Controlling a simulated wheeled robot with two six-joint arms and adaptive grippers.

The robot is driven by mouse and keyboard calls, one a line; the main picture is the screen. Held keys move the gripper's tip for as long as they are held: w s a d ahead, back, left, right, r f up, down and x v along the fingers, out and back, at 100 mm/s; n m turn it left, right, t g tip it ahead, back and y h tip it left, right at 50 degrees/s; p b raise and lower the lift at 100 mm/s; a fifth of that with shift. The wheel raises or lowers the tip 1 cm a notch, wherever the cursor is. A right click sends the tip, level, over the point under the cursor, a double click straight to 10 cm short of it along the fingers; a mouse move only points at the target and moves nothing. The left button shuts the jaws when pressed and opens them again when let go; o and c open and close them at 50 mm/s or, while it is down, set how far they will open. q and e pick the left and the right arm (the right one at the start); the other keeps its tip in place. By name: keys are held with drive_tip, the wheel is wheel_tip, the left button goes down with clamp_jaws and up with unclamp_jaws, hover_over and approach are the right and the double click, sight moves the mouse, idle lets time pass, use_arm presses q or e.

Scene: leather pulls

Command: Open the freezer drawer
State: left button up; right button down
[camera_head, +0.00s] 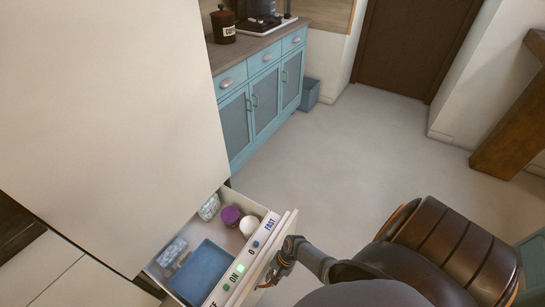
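The freezer drawer (262,232) stands pulled out from the tall white fridge-freezer (110,130), low in the head view. Its interior shows from above, and its front panel's top strip carries "ON" and "FAST" markings and a lit green light. My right gripper (279,269), dark with orange-brown parts beside it, is at the outer face of the drawer front, near its middle. Its fingertips are small and partly hidden, so I cannot tell whether they are closed on a pull. My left gripper is not in view.
The drawer holds a blue tray (203,272), a purple-lidded tub (231,216), a white round item (249,226) and pale blue packets (172,252). Turquoise cabinets (262,100) stand behind. Open grey floor (340,170) lies beyond the drawer front. A wooden piece (510,130) stands at right.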

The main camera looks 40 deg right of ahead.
drive_tip(key=c, duration=1.4)
unclamp_jaws()
drive_tip(key=shift+o, duration=0.2)
drive_tip(key=shift+r, duration=0.1)
drive_tip(key=v, duration=1.1)
drive_tip(key=shift+d+r, duration=0.2)
drive_tip(key=shift+r, duration=0.15)
